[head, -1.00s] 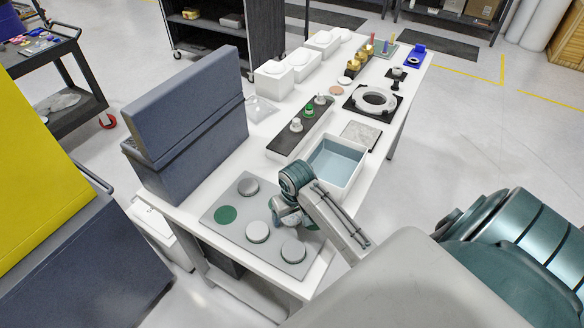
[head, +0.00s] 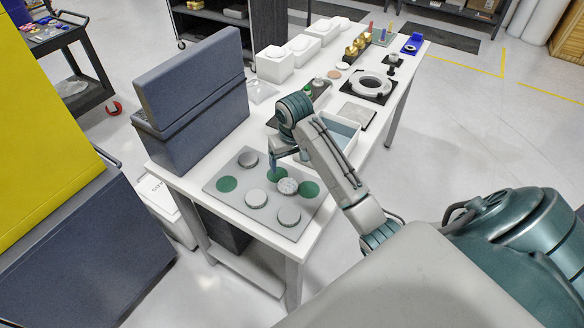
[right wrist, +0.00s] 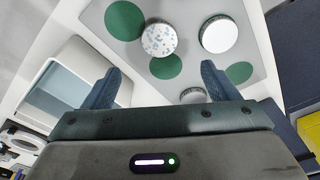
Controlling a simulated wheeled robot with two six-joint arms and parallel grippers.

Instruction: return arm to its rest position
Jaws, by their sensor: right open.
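My right arm reaches over the white table, with its right gripper (head: 273,168) above the back part of a grey plate (head: 232,199). In the right wrist view the two blue fingers of the gripper (right wrist: 160,80) are wide apart with nothing between them. Below, the plate carries a speckled disc (head: 287,186) and several plain pale discs, among them a front one (head: 289,216). Green round spots (head: 227,184) show bare between them. The speckled disc (right wrist: 159,40) stands clear of both fingers. My left gripper is out of view.
A dark blue-grey case (head: 198,120) stands left of the plate. A white bin (head: 343,131) is behind my right forearm. Farther back stand a ring fixture (head: 371,86) and white boxes (head: 274,64). Open floor lies right of the table.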

